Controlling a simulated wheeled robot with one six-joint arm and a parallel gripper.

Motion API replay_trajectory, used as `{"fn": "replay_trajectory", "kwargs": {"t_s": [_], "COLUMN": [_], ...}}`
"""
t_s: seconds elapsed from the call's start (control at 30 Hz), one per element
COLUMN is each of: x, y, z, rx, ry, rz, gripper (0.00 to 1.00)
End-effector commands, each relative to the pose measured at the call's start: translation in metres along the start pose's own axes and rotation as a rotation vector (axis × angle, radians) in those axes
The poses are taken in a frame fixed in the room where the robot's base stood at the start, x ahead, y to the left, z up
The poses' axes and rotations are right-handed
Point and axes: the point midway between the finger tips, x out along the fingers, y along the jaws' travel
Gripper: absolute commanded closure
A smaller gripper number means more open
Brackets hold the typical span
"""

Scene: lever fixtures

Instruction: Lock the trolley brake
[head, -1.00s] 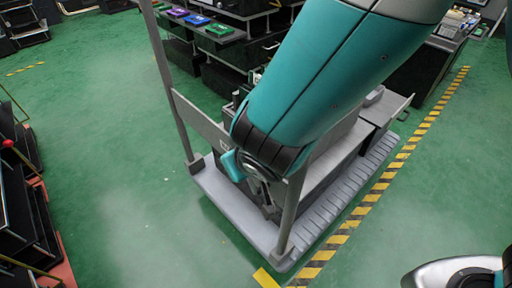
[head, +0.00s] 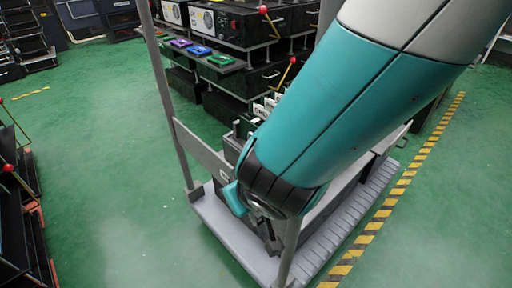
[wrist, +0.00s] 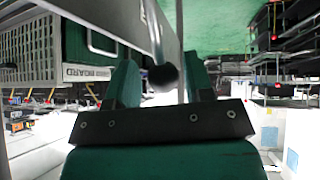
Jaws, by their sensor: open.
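The grey trolley (head: 237,240) stands on the green floor in the head view, with a flat deck, upright posts and boxes on it. My arm covers much of it. My gripper (wrist: 160,80) is open in the wrist view, with one teal finger on each side. A dark ball knob (wrist: 163,78) shows between the fingers, in line with a pale metal bar running upward; the fingers are not closed on it. I cannot tell its exact depth, or whether it belongs to the brake. In the head view the gripper is mostly hidden; a teal fingertip (head: 235,198) shows beside the trolley's near post.
A grey trolley post (head: 167,95) rises close left of my arm. Black racks with red-knobbed levers (head: 263,9) stand behind, and another black fixture (head: 18,205) is at the left. A yellow-black floor stripe (head: 398,190) runs along the right. The floor between is clear.

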Motion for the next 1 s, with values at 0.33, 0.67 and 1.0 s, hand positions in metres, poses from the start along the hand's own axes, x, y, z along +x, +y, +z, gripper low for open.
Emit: {"fn": "replay_trajectory", "kwargs": {"t_s": [0.33, 0.67, 1.0], "x": [-0.092, -0.144, -0.156], "y": [-0.001, -0.002, 0.0], "z": [-0.004, 0.0, 0.0], "rx": [-0.002, 0.0, -0.001], "ry": [0.004, 0.007, 0.002], "rz": [-0.004, -0.004, -0.001], "gripper": [0.52, 0.52, 0.52]}}
